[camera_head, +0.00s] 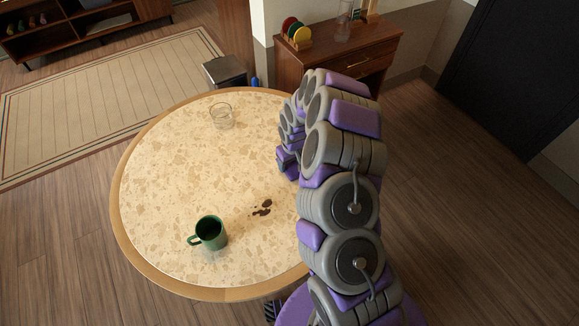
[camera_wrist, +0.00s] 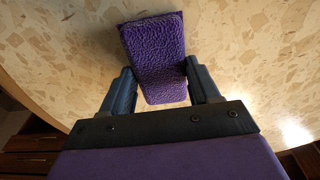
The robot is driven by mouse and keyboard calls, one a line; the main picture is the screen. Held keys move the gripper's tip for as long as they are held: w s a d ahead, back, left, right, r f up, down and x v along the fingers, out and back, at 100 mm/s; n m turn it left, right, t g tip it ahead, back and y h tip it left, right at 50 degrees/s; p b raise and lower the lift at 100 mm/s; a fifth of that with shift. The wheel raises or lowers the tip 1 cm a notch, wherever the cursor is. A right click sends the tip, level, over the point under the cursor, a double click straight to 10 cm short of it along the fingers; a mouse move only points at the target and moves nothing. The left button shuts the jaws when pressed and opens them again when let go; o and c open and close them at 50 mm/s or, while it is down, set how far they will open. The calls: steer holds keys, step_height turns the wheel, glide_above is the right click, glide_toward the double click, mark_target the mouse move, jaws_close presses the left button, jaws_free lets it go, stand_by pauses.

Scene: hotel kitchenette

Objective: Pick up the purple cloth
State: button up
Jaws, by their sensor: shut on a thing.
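The purple cloth (camera_wrist: 154,52) shows in the wrist view as a textured, folded rectangular piece. My gripper (camera_wrist: 160,82) is shut on it, with one dark finger against each side. The speckled tabletop (camera_wrist: 60,50) lies behind the cloth; I cannot tell whether the cloth touches it. In the head view my arm reaches over the right side of the round table (camera_head: 160,180). There the gripper's fingertips and the cloth are hidden behind my arm.
A green mug (camera_head: 210,233) stands near the table's front left. A clear glass (camera_head: 222,117) stands toward the back. A dark brown spill (camera_head: 264,208) lies right of the mug. A wooden cabinet (camera_head: 345,60) and a metal bin (camera_head: 225,70) stand behind the table.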

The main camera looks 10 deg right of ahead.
mark_target(291, 164)
steer(key=shift+d+r, duration=0.15)
steer(key=shift+d, duration=0.6)
steer(key=r, duration=0.1)
steer(key=a+r+p, duration=0.1)
steer(key=r, duration=0.1)
steer(key=shift+a+r+p, duration=0.15)
steer(key=shift+r+p, duration=0.1)
steer(key=shift+p, duration=0.05)
steer(key=s+a+p, duration=0.1)
steer(key=s+a, duration=0.1)
steer(key=s, duration=0.2)
steer(key=s+a, duration=0.2)
steer(key=s, duration=0.2)
steer(key=s+a+r+p, duration=0.1)
steer(key=s+a, duration=0.1)
steer(key=s, duration=0.3)
steer(key=shift+a+p, duration=0.3)
steer(key=shift+s+a+r, duration=0.1)
steer(key=shift+s, duration=0.5)
